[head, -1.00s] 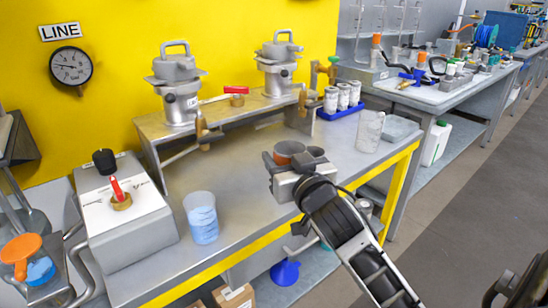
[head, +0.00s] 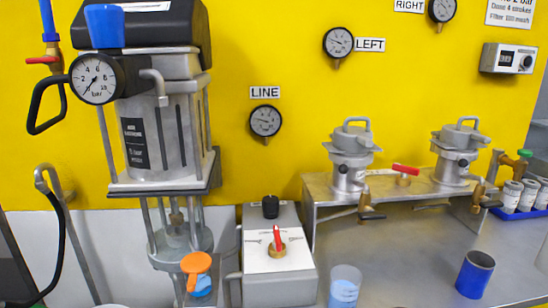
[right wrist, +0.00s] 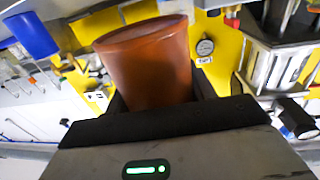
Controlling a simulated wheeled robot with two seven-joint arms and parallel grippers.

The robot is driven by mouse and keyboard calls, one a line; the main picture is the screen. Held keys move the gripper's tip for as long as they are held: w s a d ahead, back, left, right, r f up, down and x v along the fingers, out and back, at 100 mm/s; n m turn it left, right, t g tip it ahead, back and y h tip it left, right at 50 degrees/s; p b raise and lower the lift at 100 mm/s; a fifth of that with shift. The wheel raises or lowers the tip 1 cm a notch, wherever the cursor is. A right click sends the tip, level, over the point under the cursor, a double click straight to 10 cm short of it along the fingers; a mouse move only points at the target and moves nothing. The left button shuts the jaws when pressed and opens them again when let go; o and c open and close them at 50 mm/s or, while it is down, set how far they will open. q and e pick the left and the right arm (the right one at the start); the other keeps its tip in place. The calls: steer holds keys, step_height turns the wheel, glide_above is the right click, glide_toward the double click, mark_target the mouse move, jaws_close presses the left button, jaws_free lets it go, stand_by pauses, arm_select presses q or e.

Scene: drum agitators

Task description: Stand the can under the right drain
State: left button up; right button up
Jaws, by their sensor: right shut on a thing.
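My right gripper (right wrist: 155,95) shows in the right wrist view, shut on a reddish-brown can (right wrist: 148,62); it is out of the head view. In the head view a blue can (head: 475,273) stands upright on the bench, open end up, in front of the right drum agitator (head: 459,152). The right drain (head: 478,198) is a brass tap low on that drum. The left drum (head: 351,156) has a similar left drain (head: 366,207). A blue can-like thing (right wrist: 32,35) shows in the wrist view. My left gripper is not in view.
The steel bench (head: 400,260) is largely clear. A translucent beaker of blue liquid (head: 344,287) stands at its front, next to a grey box with a red lever (head: 278,250). White bottles (head: 512,195) sit in a blue tray at right. A pump (head: 165,130) stands at left.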

steer(key=shift+s+a+f, duration=0.1)
steer(key=shift+s+a, duration=0.1)
steer(key=shift+a, duration=0.25)
